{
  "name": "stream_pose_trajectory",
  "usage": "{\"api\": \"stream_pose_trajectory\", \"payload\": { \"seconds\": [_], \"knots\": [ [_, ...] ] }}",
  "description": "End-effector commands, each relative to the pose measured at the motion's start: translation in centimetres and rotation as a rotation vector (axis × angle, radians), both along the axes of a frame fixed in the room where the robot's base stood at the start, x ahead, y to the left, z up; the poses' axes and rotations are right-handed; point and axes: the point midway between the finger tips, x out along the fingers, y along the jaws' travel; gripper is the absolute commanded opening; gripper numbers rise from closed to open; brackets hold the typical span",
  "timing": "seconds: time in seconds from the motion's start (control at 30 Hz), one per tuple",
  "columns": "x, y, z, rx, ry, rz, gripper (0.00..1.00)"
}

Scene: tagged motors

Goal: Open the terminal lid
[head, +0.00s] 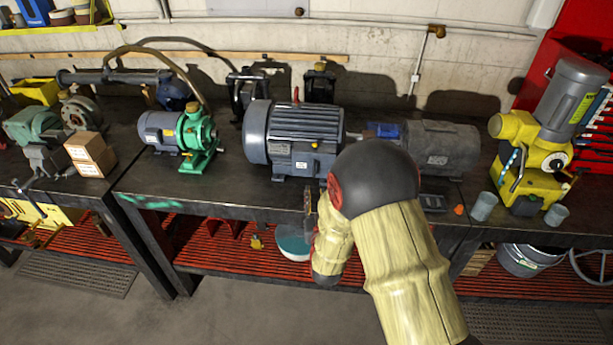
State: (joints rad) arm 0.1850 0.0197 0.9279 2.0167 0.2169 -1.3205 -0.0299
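A large blue-grey motor (265,128) with a ribbed housing stands on the workbench in the middle of the head view. A terminal box (303,163) with small light labels sits on its front side. Its lid looks closed, but I cannot see its edges clearly. My gripper (309,196) is in front of the bench edge, just below and close to the terminal box. Only a thin dark part of it shows beside my wrist; my arm hides the rest. I cannot tell whether its fingers are apart or whether they touch anything.
A smaller motor with a green pump (180,132) stands to the left, and cardboard boxes (90,153) lie farther left. A dark grey motor (443,147) is partly behind my arm. A yellow machine (530,140) and grey cups (484,207) stand at right.

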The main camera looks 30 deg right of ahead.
Motion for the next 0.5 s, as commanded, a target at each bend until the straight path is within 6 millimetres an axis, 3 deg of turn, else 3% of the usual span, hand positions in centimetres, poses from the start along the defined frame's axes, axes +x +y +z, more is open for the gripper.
{"api": "stream_pose_trajectory", "payload": {
  "seconds": [0.13,0.27,0.5],
  "knots": [
    [0.1,-0.2,1.9,-0.03,-0.066,-0.004,0.25],
    [1.0,-0.6,2.1,-0.034,-0.072,-0.005,0.25],
    [4.4,-2.0,2.0,-0.033,-0.071,-0.004,0.25]
  ]
}}
